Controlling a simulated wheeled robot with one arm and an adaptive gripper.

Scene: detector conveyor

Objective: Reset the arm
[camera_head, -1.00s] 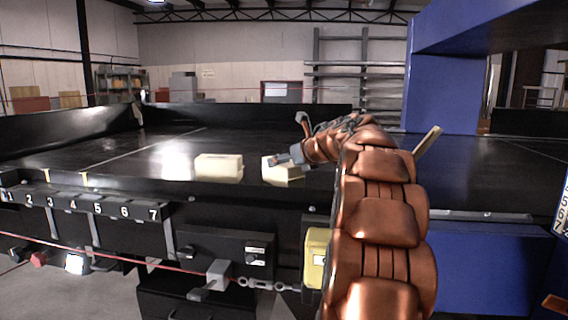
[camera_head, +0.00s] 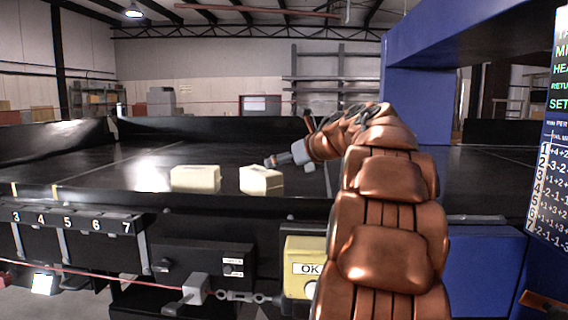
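My copper-coloured arm rises at the right of centre and bends left over the black conveyor (camera_head: 110,165). My gripper (camera_head: 272,161) is at its end, small and seen from the side, just above and beside the right cream block (camera_head: 261,180). A gap seems to show between them. Whether the fingers are open or shut is not clear. A second cream block (camera_head: 196,179) lies to the left on the conveyor.
A blue detector frame (camera_head: 425,95) spans the conveyor at the right. A sign with numbered rows (camera_head: 551,130) stands at the right edge. A yellow OK box (camera_head: 305,262) and a numbered strip (camera_head: 75,222) are on the conveyor's front. The conveyor's left part is clear.

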